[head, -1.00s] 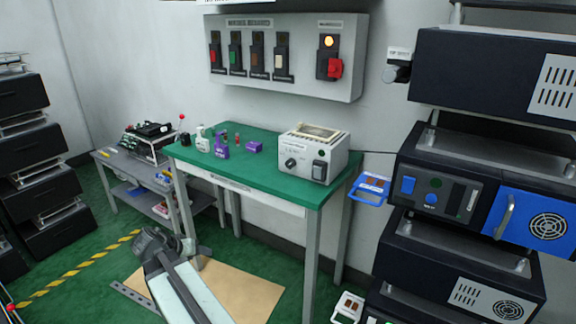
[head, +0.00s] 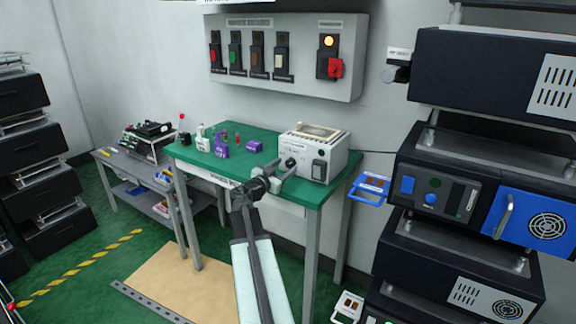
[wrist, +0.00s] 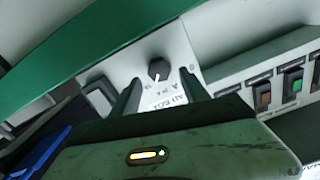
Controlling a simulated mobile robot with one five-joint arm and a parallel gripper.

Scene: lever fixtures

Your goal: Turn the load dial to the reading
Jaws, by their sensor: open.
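The load dial is a small black round knob (head: 291,162) on the front of a white box (head: 330,142) on the green-topped table. In the wrist view, the knob (wrist: 159,69) shows a pale pointer mark and sits beyond and between my fingertips, with printed marks around it. The picture is too coarse to read the scale. My gripper (head: 283,171) is open and close in front of the box. The wrist view shows its two dark green fingers (wrist: 160,82) apart, one on each side of the knob's line; I cannot tell whether they touch it.
Purple items and small bottles (head: 222,145) stand at the table's left. A wall panel of switches (head: 285,58) hangs above. Black equipment racks (head: 490,80) stand on the right.

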